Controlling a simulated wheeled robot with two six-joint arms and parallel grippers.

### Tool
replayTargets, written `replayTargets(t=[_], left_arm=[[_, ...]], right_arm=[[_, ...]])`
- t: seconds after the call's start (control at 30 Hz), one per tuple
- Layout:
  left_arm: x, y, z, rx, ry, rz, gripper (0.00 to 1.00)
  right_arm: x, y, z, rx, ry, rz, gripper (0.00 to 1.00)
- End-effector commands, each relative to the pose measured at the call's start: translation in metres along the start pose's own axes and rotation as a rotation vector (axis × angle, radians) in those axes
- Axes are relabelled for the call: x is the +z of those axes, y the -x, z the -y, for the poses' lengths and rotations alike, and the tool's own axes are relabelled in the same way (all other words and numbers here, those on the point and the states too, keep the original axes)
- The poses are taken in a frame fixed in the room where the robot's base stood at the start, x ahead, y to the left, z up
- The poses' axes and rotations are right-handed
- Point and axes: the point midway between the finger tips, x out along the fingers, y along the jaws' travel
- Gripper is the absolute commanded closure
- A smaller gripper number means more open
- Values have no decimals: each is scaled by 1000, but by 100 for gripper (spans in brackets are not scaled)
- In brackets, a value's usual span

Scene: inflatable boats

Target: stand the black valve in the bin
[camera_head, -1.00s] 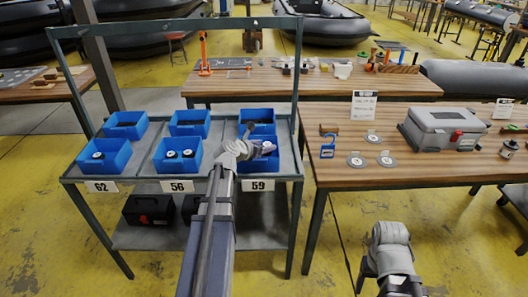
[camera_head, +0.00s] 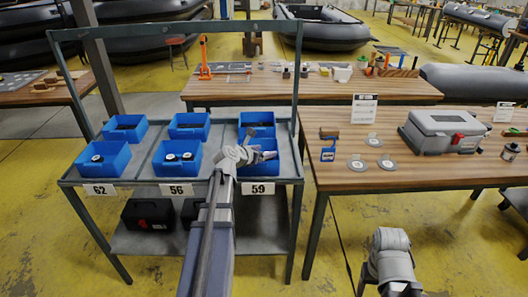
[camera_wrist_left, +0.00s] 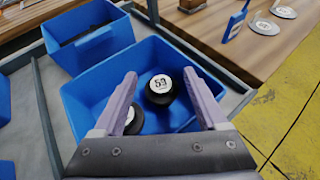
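The near right blue bin on the cart (camera_head: 264,173), above the label 59, also fills the middle of the left wrist view (camera_wrist_left: 92,92). In it a black valve with a white 59 top (camera_wrist_left: 160,88) stands upright on the bin floor. A second black round piece (camera_wrist_left: 128,116) is in the bin, mostly hidden by my left finger. My left gripper (camera_wrist_left: 159,74) is open above the bin, its fingers either side of the 59 valve and apparently apart from it. The left gripper is also over this bin in the head view (camera_head: 265,156). My right gripper does not show.
Blue bins 56 (camera_head: 178,160) and 62 (camera_head: 103,158) stand left, holding black pieces. More bins (camera_head: 189,125) stand behind. The cart's upright frame (camera_head: 297,80) rises at the right. A wooden table (camera_head: 420,175) with a grey case (camera_head: 440,132) is to the right.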

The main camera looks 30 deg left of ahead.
Motion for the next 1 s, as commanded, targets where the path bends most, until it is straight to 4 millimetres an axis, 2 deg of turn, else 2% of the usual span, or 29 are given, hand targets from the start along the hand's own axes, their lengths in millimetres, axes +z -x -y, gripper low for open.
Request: replayTargets(t=[0.2,0.37,0.5,0.7,0.8,1.0], left_arm=[[2,1,0,0,0,0,25],[18,8,0,0,0,0,25],[14,44,2,2,2,-1,25],[14,86,2,2,1,0,25],[13,102,1,2,2,0,25],[12,122,0,2,1,0,25]], right_arm=[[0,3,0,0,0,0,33],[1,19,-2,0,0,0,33],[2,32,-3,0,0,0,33],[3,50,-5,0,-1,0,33],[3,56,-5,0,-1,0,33],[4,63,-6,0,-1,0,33]])
